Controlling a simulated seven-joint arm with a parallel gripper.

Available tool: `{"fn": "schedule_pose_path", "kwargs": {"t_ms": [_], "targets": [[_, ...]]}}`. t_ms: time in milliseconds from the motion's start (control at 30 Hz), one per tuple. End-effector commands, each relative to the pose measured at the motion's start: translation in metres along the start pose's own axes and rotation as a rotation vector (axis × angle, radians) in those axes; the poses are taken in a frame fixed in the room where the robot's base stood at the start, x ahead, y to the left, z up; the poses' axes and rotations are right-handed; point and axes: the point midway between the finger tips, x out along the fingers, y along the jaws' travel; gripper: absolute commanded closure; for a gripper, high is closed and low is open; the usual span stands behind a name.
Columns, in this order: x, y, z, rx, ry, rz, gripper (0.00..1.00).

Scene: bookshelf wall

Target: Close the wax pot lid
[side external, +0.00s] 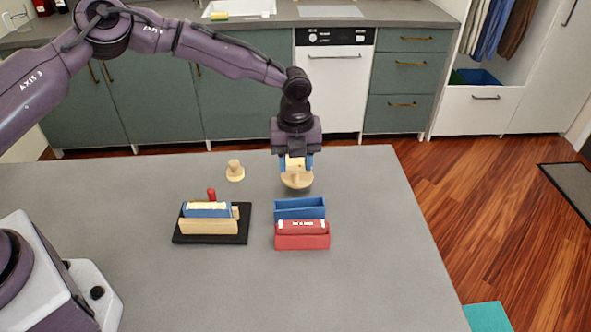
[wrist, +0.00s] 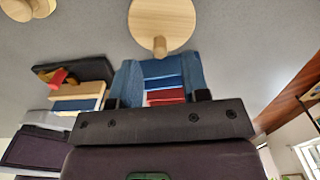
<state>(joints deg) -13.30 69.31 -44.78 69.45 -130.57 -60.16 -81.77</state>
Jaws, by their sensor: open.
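A round pale wooden piece with a knob (side external: 296,182) is directly below my gripper (side external: 297,164) in the side view. In the wrist view it shows as a flat wooden disc (wrist: 163,20) with a short knob pointing towards me. My gripper (wrist: 161,72) is open, with its blue fingers apart and the knob just beyond and between their tips. I cannot tell whether the fingers touch it. A second small wooden piece with a round base and a knob (side external: 235,172) stands to the left. Which piece is the wax pot lid is unclear, and no separate pot can be made out.
A blue open box (side external: 300,206) and a red box with a pale label (side external: 302,239) stand in front of my gripper. A black tray (side external: 243,236) to their left holds wooden and blue blocks and a red-handled item (side external: 211,194). The grey table's right side is clear.

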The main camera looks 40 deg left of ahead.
Motion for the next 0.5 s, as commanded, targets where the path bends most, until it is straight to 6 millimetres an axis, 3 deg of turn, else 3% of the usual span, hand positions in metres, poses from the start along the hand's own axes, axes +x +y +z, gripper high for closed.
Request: {"fn": "schedule_pose_path", "kwargs": {"t_ms": [200,500], "targets": [[0.025,0.000,0.000,0.000,0.000,0.000,0.58],[0.029,0.000,0.000,0.001,-0.002,-0.001,0.58]]}}
